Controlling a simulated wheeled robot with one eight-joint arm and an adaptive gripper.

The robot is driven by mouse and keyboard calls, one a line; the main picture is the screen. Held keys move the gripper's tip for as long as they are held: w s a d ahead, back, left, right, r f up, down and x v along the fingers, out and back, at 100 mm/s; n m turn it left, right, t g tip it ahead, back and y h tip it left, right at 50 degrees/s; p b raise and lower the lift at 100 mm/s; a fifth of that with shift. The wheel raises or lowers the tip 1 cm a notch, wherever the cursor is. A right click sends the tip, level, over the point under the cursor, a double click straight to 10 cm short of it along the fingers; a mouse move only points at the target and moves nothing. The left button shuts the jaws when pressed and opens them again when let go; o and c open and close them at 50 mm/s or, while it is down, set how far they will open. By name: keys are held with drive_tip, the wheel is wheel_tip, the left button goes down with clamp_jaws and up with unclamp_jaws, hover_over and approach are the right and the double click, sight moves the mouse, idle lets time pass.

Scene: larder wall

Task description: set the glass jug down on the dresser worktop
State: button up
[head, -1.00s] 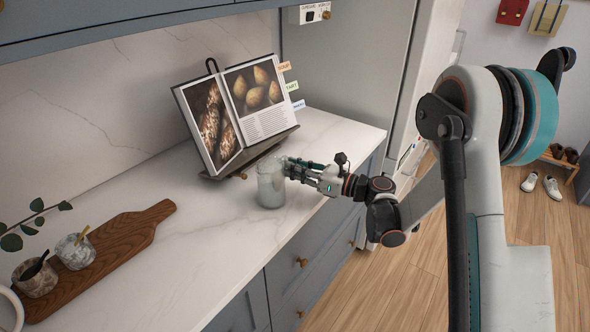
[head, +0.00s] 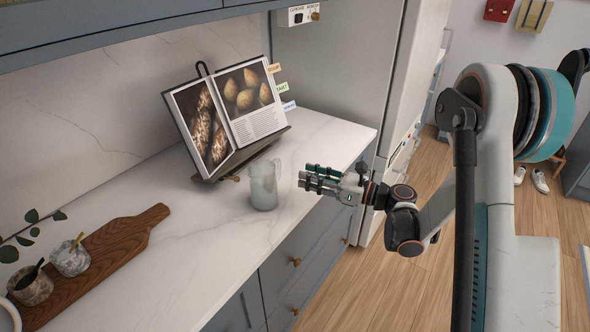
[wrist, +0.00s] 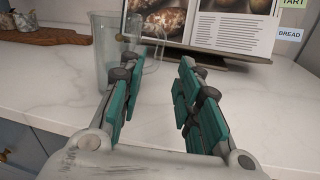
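The glass jug (head: 263,187) stands upright on the white marble dresser worktop (head: 215,222), in front of the cookbook stand. In the wrist view the clear jug (wrist: 104,48) shows beyond the left finger, with its handle towards my gripper. My gripper (head: 306,179) is to the right of the jug in the head view, with a gap between fingertips and glass. In the wrist view the two teal-padded fingers (wrist: 160,75) are spread apart with nothing held between them.
An open cookbook (head: 228,112) rests on a dark stand behind the jug. A wooden board (head: 118,245) with two small stone pots (head: 71,258) lies at the left. The worktop between board and jug is clear. Drawers (head: 300,255) are below the front edge.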

drive_tip(key=s+d+r+n+g+h, duration=0.2)
drive_tip(key=s+r+n+h, duration=0.6)
drive_tip(key=s+n, duration=0.45)
drive_tip(key=s+d+n+h, duration=0.4)
drive_tip(key=s+n, duration=0.2)
drive_tip(key=s, duration=0.3)
drive_tip(key=s+d+r+n+h, duration=0.1)
drive_tip(key=s+d+n+h, duration=0.2)
drive_tip(key=s, duration=0.6)
drive_tip(key=d+n, duration=0.2)
drive_tip(key=n, duration=0.1)
drive_tip(key=shift+d+r+n+t+h, duration=0.15)
drive_tip(key=shift+r+n+t+h, duration=0.15)
drive_tip(key=shift+n+t+h, duration=0.1)
drive_tip(key=shift+o, duration=0.4)
